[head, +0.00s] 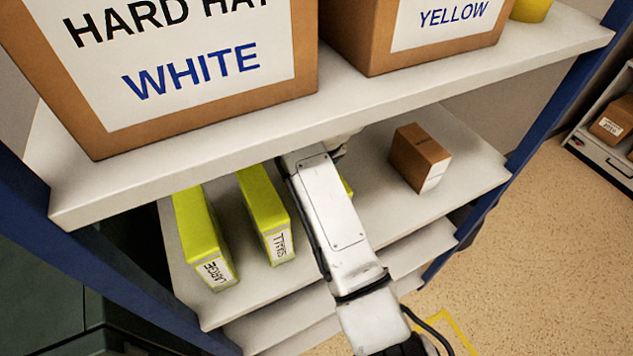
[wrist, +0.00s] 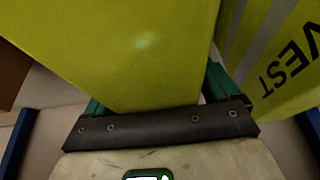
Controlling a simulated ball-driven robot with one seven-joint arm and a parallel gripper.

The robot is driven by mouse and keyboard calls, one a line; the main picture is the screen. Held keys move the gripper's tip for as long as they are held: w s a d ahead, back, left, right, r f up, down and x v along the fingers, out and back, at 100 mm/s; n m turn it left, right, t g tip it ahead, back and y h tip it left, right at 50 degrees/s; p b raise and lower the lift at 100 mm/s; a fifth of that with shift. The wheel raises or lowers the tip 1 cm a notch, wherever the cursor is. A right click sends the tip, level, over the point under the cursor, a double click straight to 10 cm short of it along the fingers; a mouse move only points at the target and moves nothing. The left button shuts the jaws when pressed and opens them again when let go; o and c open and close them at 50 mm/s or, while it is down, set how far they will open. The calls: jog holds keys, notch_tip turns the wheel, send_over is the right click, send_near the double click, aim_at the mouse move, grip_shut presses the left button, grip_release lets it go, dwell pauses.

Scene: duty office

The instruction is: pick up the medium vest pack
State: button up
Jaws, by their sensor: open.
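A yellow-green pack (wrist: 145,50) fills the middle of the wrist view. The green fingers of my open gripper (wrist: 160,92) stand on either side of it; whether they touch it is unclear. Its label is not readable. In the head view only a sliver of a yellow-green pack (head: 346,187) shows beside my arm, and my gripper is hidden under the upper shelf. The packs labelled LARGE (head: 201,235) and SMALL (head: 266,215) stand to the left. A second pack with VEST lettering (wrist: 290,60) is at the right of the wrist view.
The upper shelf (head: 370,105) overhangs my arm and carries hard hat boxes marked WHITE (head: 190,70) and YELLOW (head: 430,30). A brown box (head: 418,158) stands on the lower shelf (head: 465,160) to the right. Blue posts bound both ends.

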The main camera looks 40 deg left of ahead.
jog(key=shift+f, duration=0.1)
dwell(0.4)
jog(key=c, duration=1.2)
